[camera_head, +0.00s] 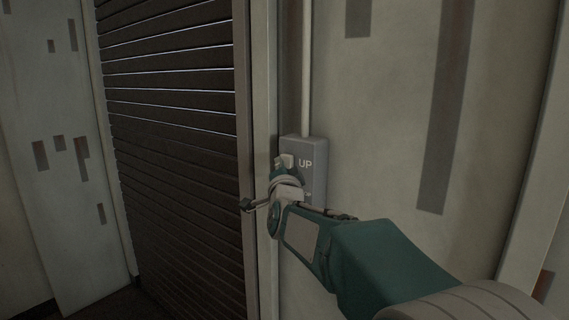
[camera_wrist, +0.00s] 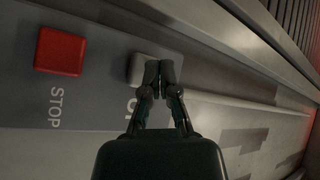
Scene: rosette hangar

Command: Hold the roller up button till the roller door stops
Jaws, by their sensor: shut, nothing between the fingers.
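A grey control box (camera_head: 317,180) is on the wall just right of the roller door (camera_head: 175,150). The box carries a white label "UP" beside a pale up button (camera_head: 286,158). My gripper (camera_wrist: 159,68) is shut and empty, its fingertips together. In the wrist view the tips overlap the right edge of the pale up button (camera_wrist: 139,68) and hide part of it and its label. I cannot tell whether they touch or press it. The dark slatted door fills the visible part of its opening, with thin bright lines between upper slats; its lower edge is unclear.
A red stop button (camera_wrist: 59,51) with the label "STOP" is on the same box, left of the up button in the wrist view. A pale conduit (camera_head: 306,70) runs up from the box. A door frame post (camera_head: 242,100) stands between door and box.

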